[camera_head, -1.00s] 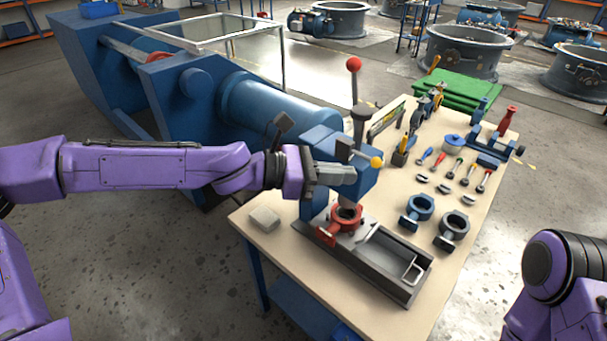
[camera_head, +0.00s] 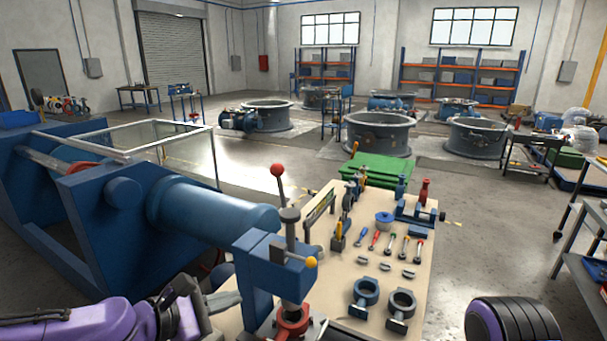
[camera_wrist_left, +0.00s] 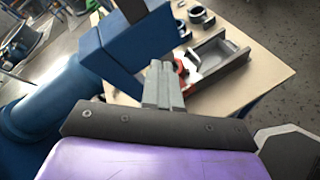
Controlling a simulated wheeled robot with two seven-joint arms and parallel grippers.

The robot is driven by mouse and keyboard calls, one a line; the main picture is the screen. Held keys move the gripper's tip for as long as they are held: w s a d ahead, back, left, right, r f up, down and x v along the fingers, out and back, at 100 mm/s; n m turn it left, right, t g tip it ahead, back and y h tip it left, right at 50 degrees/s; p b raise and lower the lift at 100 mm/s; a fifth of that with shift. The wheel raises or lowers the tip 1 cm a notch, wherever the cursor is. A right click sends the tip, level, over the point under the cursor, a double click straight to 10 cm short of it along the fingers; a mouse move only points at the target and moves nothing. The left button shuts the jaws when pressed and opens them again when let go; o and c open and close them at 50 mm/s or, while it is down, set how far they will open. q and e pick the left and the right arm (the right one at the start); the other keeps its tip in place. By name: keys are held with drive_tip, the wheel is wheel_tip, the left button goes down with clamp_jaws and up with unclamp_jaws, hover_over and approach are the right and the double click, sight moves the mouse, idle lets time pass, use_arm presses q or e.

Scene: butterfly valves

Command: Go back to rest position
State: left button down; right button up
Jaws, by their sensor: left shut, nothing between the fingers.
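My left gripper (camera_head: 224,301) is low in the head view, left of the blue press (camera_head: 257,277) and close to it. Its fingers are together and empty; they also show shut in the left wrist view (camera_wrist_left: 163,84), beside the blue press body. A red valve body (camera_head: 292,322) sits under the press, partly cut off by the lower edge. It is mostly hidden in the wrist view. Part of my right arm (camera_head: 514,320) shows at the lower right; its gripper is out of the picture.
The wooden workbench (camera_head: 331,271) holds hand tools, a blue ring part (camera_head: 365,292) and a grey ring part (camera_head: 402,302). A grey metal tray (camera_wrist_left: 222,60) shows in the wrist view. A large blue machine (camera_head: 121,226) stands left.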

use_arm(q)
drive_tip(key=s+a+f+m+g+y+b, duration=0.1)
drive_tip(key=s+a+f+m+y, duration=0.2)
drive_tip(key=f, duration=0.6)
drive_tip(key=s+a+f+m+g+y+b, duration=0.15)
drive_tip(key=a+f+y, duration=0.3)
drive_tip(key=f, duration=0.55)
drive_tip(key=s+a+f+m+g+y+b, duration=0.1)
drive_tip(key=s+a+f+m+y, duration=0.25)
drive_tip(key=f, duration=0.55)
drive_tip(key=s+a+f+m+g+b, duration=0.1)
drive_tip(key=s+a+f+m, duration=0.1)
drive_tip(key=s+f, duration=0.5)
drive_tip(key=s+a+f+m+g+y+b, duration=0.1)
drive_tip(key=s+f+m, duration=0.3)
drive_tip(key=s+f, duration=0.4)
drive_tip(key=s+g+b, duration=0.1)
drive_tip(key=s, duration=0.3)
drive_tip(key=shift+a+f, duration=0.2)
drive_tip(key=shift+a, duration=0.15)
